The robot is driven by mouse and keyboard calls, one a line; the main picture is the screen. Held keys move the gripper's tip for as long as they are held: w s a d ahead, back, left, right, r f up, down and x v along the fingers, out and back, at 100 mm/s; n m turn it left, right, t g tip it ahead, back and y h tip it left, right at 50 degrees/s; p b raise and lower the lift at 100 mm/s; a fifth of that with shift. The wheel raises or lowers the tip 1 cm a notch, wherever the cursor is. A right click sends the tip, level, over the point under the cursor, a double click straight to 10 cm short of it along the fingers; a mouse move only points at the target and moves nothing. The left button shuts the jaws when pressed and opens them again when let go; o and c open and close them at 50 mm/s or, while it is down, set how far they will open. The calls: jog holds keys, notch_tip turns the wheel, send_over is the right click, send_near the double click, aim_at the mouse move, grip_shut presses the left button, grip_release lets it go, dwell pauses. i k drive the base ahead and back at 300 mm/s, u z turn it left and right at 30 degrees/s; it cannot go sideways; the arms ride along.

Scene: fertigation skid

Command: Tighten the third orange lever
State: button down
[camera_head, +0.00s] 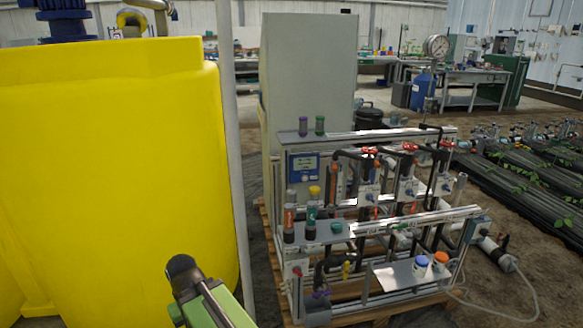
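The skid (385,218) stands right of centre on a wooden pallet, with a silver frame, dark pipes and several small fittings. Three red-orange handles sit in a row on top of its valves: a left one (370,152), a middle one (410,147) and a right one (446,144). Smaller red-orange parts show lower down, one of them at mid-height (375,213). They are too small to tell which are levers or how they are turned. A green and black part of my arm (205,298) shows at the bottom, apart from the skid. No gripper fingers can be made out.
A large yellow tank (110,170) fills the left side. A thin grey post (232,150) stands between it and the skid. A grey cabinet (310,80) is behind the skid. A hose (525,285) lies on the floor at the right. Planted beds (520,180) lie farther right.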

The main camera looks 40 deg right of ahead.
aim_at(333, 164)
jog(key=z, duration=0.5)
jog(key=k, duration=0.1)
jog(key=u, duration=2.55)
jog(key=k, duration=1.2)
jog(key=z, duration=1.45)
jog(key=i, duration=0.95)
jog(key=u, duration=0.15)
